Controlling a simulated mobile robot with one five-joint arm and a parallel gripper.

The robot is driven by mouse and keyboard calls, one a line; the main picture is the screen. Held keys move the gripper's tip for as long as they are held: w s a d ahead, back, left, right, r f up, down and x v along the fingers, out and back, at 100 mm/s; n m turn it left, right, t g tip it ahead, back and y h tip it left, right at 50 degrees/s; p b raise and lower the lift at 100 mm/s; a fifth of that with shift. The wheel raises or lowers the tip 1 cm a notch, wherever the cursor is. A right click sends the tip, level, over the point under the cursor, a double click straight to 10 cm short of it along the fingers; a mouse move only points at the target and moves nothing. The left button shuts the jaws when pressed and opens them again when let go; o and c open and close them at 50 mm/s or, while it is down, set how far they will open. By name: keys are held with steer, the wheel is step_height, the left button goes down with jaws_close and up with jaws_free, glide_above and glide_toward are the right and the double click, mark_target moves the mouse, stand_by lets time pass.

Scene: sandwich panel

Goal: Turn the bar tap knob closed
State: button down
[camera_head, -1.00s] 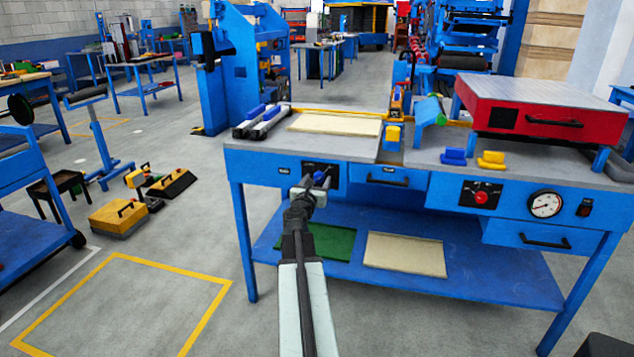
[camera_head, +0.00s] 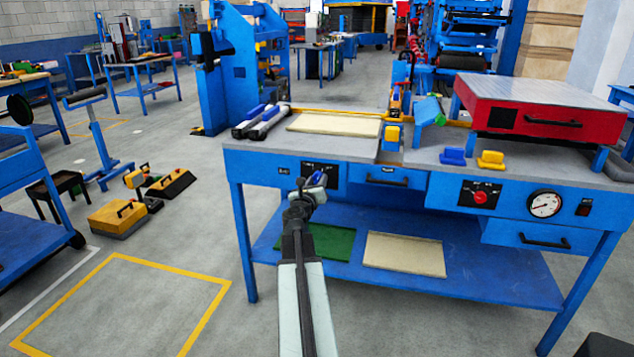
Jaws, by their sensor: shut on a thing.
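My gripper (camera_head: 315,184) is at the black panel (camera_head: 321,168) on the left front of the blue bench. Its jaws are shut on a small blue knob (camera_head: 319,179), which shows at the fingertips in front of that panel. The gripper looks rolled to one side. My gripper and wrist hide part of the knob and the panel's lower part, so the knob's exact angle is hard to tell.
The blue workbench (camera_head: 400,222) has a drawer (camera_head: 387,174) just right of the panel. Further right are a red knob (camera_head: 480,197) and a gauge (camera_head: 544,204). Boards lie on the lower shelf under my arm.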

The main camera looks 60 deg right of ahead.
steer(key=n, duration=1.4)
steer(key=shift+a, duration=0.1)
steer(key=shift+r+n, duration=0.1)
steer(key=shift+n, duration=0.2)
steer(key=c, duration=0.9)
jaws_free()
steer(key=shift+c, duration=0.2)
steer(key=v, duration=0.7)
steer(key=shift+a, duration=0.3)
